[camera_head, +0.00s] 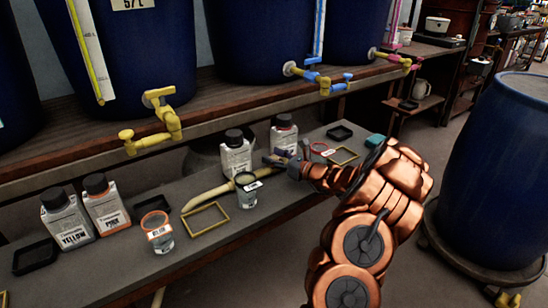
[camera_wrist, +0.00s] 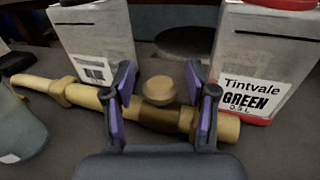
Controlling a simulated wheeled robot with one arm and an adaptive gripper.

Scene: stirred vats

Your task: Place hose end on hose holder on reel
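A tan tube-like piece with a round knob (camera_wrist: 158,91) lies on the lower bench in the wrist view. Its left part also shows in the head view (camera_head: 206,194), behind a clear cup. I cannot tell whether it is the hose end. My gripper (camera_head: 281,157) is low over the bench by the white bottles. In the wrist view my gripper (camera_wrist: 167,95) has its purple-padded fingers apart, with the knob between them and the tube running crosswise. Nothing appears gripped. No hose holder or reel is recognisable.
A bottle labelled GREEN (camera_wrist: 254,80) and another white bottle (camera_wrist: 94,43) stand close behind the fingers. A clear cup (camera_head: 246,196) stands near them. Bottles labelled YELLOW (camera_head: 66,220) and PINK (camera_head: 106,207) stand left. A blue barrel (camera_head: 500,170) stands right. Valves hang overhead.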

